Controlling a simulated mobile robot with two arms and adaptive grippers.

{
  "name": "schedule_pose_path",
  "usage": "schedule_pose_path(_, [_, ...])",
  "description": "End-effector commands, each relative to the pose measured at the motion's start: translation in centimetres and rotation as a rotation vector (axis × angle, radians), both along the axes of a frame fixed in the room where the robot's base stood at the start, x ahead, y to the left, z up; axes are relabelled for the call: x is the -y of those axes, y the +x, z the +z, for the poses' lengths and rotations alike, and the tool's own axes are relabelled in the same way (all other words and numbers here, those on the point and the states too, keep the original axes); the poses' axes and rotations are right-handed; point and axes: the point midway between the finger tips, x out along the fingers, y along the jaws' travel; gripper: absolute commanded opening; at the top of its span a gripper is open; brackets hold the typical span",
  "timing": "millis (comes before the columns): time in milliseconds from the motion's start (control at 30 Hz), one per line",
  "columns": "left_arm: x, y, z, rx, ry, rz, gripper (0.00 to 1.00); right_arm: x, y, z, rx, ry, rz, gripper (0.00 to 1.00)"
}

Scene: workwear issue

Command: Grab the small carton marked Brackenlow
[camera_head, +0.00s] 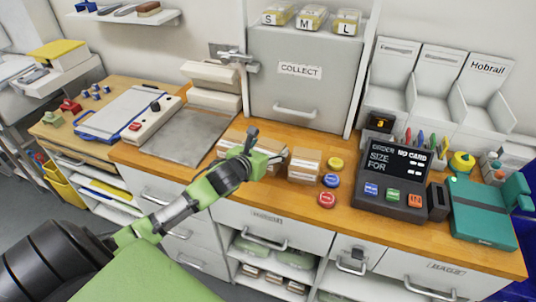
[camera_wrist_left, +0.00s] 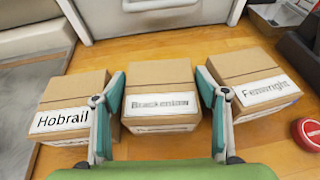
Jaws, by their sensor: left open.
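The small carton marked Brackenlow (camera_wrist_left: 160,82) is a brown box with a white label, the middle one of three on the wooden counter. In the left wrist view it stands between the two fingers of my open left gripper (camera_wrist_left: 161,110), with nothing clearly gripped. In the head view my left gripper (camera_head: 256,150) hides most of this carton. The carton marked Hobrail (camera_wrist_left: 75,98) stands to its left, close to the left finger. The carton on the right, whose label seems to read Fenwright (camera_wrist_left: 240,68), stands close to the right finger. My right gripper is not in view.
The grey COLLECT cabinet (camera_head: 300,82) stands behind the cartons. Yellow, blue and red round buttons (camera_head: 326,200) lie right of them, then a dark order terminal (camera_head: 394,175). A grey metal plate (camera_head: 185,132) lies to the left. Drawers and shelves are below the counter.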

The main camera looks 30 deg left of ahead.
Motion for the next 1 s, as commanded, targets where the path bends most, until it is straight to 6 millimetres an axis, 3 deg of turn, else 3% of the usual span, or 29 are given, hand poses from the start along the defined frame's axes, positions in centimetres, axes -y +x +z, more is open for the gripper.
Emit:
schedule_pose_path(233, [0.0,0.1,0.0,0.000,0.000,-0.001,0.67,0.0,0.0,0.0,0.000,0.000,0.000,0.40])
schedule_pose_path(367, [0.0,0.1,-0.1,0.000,0.000,-0.001,0.35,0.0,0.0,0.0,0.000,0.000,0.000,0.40])
schedule_pose_path(767, [0.0,0.2,0.4,0.004,0.002,-0.002,0.35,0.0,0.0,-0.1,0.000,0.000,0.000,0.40])
schedule_pose_path(1000, [-0.1,0.2,2.4,0.006,0.006,-0.003,0.35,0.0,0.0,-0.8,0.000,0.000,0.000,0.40])
